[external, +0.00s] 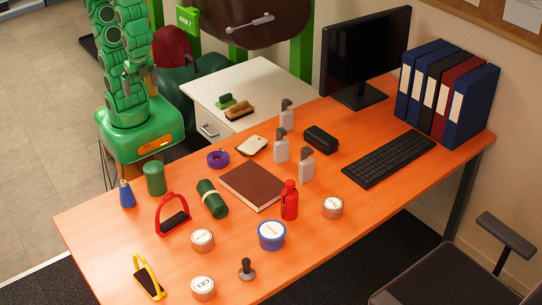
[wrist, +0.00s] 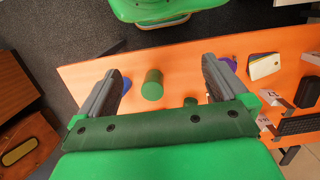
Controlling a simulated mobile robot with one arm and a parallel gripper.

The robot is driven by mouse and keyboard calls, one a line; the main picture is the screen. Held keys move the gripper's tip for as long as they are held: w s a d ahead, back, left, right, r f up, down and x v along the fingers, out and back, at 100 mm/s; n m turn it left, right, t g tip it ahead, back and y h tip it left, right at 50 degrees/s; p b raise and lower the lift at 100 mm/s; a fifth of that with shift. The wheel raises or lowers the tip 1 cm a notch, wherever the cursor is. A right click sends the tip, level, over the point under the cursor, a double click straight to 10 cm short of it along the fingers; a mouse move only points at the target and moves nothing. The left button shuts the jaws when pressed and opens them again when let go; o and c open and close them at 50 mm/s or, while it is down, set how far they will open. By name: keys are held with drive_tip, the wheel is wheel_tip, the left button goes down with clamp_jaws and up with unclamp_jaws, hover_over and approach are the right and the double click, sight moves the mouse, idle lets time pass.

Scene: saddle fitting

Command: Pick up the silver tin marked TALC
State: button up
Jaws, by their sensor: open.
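Three silver tins with pale lids stand on the orange table in the external view: one near the middle front (external: 202,240), one at the front edge (external: 203,288) whose label looks like GEL, and one to the right (external: 332,207). The lettering on the other two is too small to tell which is TALC. My gripper (wrist: 163,66) is open and empty, its two dark fingers spread above the table's far-left part. A green cylinder (wrist: 152,84) shows beyond and between the fingers, apart from them. No silver tin shows clearly in the wrist view.
A blue-rimmed tin (external: 271,235), red bottle (external: 289,200), red-handled item (external: 173,214), green roll (external: 212,199), brown book (external: 253,186) and black stamp (external: 246,270) crowd around the tins. Pump bottles (external: 306,166), a keyboard (external: 388,158) and binders stand farther right.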

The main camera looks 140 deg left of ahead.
idle(0.6)
drive_tip(key=n+t+y, duration=0.2)
drive_tip(key=n+y, duration=1)
drive_tip(key=n, duration=0.6)
hover_over(331, 205)
drive_tip(key=d, duration=0.2)
drive_tip(key=f, duration=2.1)
drive_tip(key=shift+s+a+f, duration=0.1)
drive_tip(key=shift+s+f, duration=0.2)
drive_tip(key=shift+f, duration=0.05)
drive_tip(key=shift+w+a+f, duration=0.2)
drive_tip(key=shift+f, duration=2.7)
drive_tip(key=a+f, duration=0.2)
drive_tip(key=f, duration=0.1)
drive_tip(key=shift+a, duration=0.3)
drive_tip(key=c, duration=1.1)
